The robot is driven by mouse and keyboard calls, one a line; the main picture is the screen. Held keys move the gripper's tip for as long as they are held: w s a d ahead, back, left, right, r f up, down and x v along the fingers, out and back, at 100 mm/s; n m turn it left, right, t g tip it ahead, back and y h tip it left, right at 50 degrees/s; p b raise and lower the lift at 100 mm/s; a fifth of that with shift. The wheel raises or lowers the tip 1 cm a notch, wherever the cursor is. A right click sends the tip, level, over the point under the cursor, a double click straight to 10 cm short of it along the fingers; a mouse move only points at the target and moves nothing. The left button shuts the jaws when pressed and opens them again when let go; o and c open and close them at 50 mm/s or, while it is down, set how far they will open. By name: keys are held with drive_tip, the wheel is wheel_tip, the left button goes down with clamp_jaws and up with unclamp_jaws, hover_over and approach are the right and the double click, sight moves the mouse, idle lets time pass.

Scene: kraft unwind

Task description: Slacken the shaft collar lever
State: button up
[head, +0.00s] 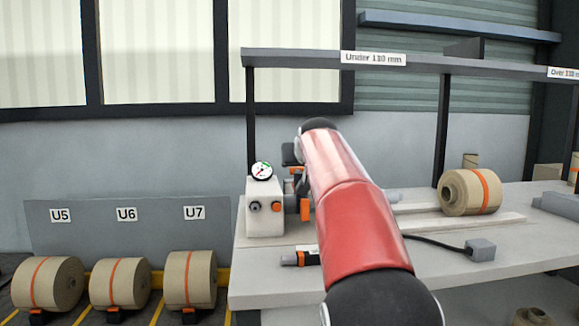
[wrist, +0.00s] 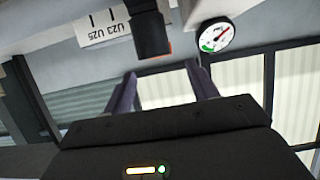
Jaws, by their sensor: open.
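The unwind unit is a pale box (head: 265,207) on the bench with a round dial gauge (head: 262,171) on top. A dark collar-like part with orange pieces (head: 304,208) sticks out from its right side, partly hidden by my red arm; I cannot make out which piece is the lever. In the wrist view, my gripper (wrist: 162,88) is open, with two purplish fingers apart and nothing between them. A dark cylindrical part with an orange edge (wrist: 152,35) is beyond the fingertips. The gauge also shows in the wrist view (wrist: 216,35), right of that part.
A kraft roll with an orange band (head: 470,192) lies on the bench at right. A cable runs to a small grey box (head: 480,250). An overhead rail (head: 400,62) spans the bench. Several rolls stand at left.

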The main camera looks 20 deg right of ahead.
sight(298, 169)
drive_tip(key=p+x, duration=0.1)
drive_tip(key=x, duration=0.4)
drive_tip(key=shift+w+d+f, duration=0.1)
drive_tip(key=shift+w+f, duration=0.1)
drive_tip(key=shift+w, duration=0.1)
clamp_jaws()
